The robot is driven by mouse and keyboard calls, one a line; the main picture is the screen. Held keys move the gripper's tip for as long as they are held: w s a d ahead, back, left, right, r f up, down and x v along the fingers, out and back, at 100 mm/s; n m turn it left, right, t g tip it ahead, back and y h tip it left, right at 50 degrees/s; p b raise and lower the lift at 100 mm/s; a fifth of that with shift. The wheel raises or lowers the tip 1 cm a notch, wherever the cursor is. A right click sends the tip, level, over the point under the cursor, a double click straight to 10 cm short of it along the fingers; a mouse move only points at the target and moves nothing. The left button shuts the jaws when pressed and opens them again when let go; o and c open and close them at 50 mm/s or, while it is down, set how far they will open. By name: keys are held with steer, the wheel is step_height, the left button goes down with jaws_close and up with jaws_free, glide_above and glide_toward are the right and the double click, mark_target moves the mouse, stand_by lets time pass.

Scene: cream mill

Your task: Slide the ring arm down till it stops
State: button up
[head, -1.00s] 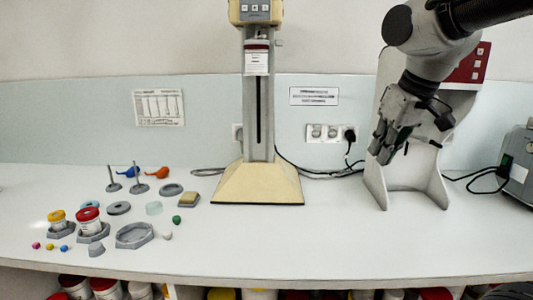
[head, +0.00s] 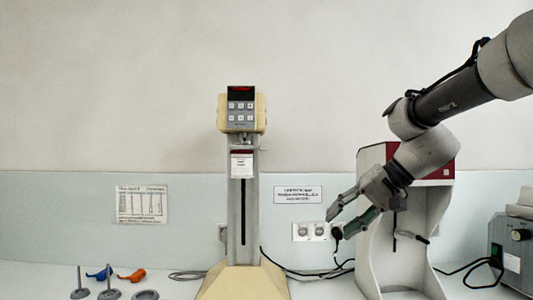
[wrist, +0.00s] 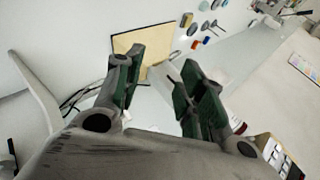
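The cream mill stands in the middle of the head view, with a grey slotted column (head: 243,215) and a beige head (head: 242,112) with a lit red display. A block with a red top and white label (head: 242,164) sits high on the column, under the head. I cannot clearly tell the ring arm apart from this block. My gripper (head: 338,223) is open and empty, right of the column and apart from it, fingers pointing left. In the wrist view its green-padded fingers (wrist: 157,85) are spread, with the mill's cream base (wrist: 143,46) beyond them.
A white stand with a red top (head: 376,158) is close behind my gripper. A grey box (head: 510,250) with cables is at the right. Small parts, including a blue bulb (head: 100,273) and an orange bulb (head: 132,275), lie left of the base. Wall sockets (head: 310,231) are behind.

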steer(key=w+a+r+m+t+y, duration=0.1)
steer(key=w+a+r+y, duration=0.45)
steer(key=w+r, duration=0.5)
steer(key=t+y, duration=0.1)
steer(key=y, duration=0.2)
glide_toward(249, 148)
steer(key=w+d, duration=0.3)
steer(key=shift+m, duration=0.3)
steer(key=x, duration=0.7)
steer(key=shift+w+r, duration=0.1)
steer(key=shift+w, duration=0.2)
jaws_close()
